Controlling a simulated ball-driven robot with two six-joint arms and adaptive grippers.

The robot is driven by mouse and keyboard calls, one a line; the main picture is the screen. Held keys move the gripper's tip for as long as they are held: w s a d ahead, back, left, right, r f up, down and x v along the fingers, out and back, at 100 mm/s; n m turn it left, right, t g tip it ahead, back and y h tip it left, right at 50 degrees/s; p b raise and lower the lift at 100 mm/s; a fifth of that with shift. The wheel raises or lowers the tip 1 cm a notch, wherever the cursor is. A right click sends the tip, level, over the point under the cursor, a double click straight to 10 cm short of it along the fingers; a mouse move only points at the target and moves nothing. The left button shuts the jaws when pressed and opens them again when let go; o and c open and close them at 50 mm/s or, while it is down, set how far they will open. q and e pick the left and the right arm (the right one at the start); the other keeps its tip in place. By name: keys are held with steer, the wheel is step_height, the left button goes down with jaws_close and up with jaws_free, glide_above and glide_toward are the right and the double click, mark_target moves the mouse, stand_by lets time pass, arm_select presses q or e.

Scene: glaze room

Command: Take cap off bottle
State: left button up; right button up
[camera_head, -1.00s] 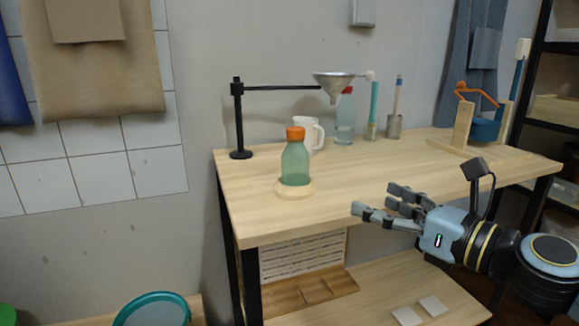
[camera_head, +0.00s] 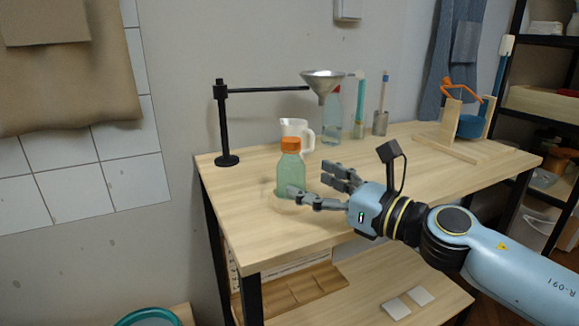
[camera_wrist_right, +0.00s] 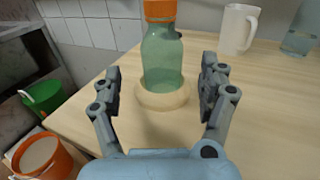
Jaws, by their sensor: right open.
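A green translucent bottle (camera_head: 290,170) with an orange cap (camera_head: 290,144) stands upright on a pale round wooden base on the table (camera_head: 240,215). The cap is on the bottle. In the right wrist view the bottle (camera_wrist_right: 162,62), its cap (camera_wrist_right: 160,9) and the round base (camera_wrist_right: 163,98) are straight ahead. My right gripper (camera_head: 308,187) is open and empty. Its fingers spread left and right in the wrist view (camera_wrist_right: 163,88), with the bottle beyond or between their tips; no contact is clear. In the head view a finger covers part of the lower bottle. My left gripper is not in view.
A white pitcher (camera_head: 298,128) stands behind the bottle, with another red-capped bottle (camera_head: 332,120) further back. A metal funnel (camera_head: 323,82) hangs on a black stand (camera_head: 223,125). A wooden frame with a blue pot (camera_head: 472,126) is at the right.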

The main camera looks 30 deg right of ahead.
mark_target(302, 179)
steer(key=shift+w+a, duration=0.2)
steer(key=shift+w, duration=0.45)
steer(key=x, duration=0.3)
steer(key=shift+w+f+p, duration=0.15)
steer(key=shift+w+p, duration=0.2)
steer(key=shift+w, duration=0.1)
steer(key=shift+w+a+f, duration=0.1)
steer(key=shift+w+a, duration=0.05)
steer(key=shift+w, duration=0.2)
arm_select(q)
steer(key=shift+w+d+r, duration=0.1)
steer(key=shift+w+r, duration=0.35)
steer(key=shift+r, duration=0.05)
arm_select(e)
steer(key=c, duration=1.4)
steer(key=shift+o, duration=0.2)
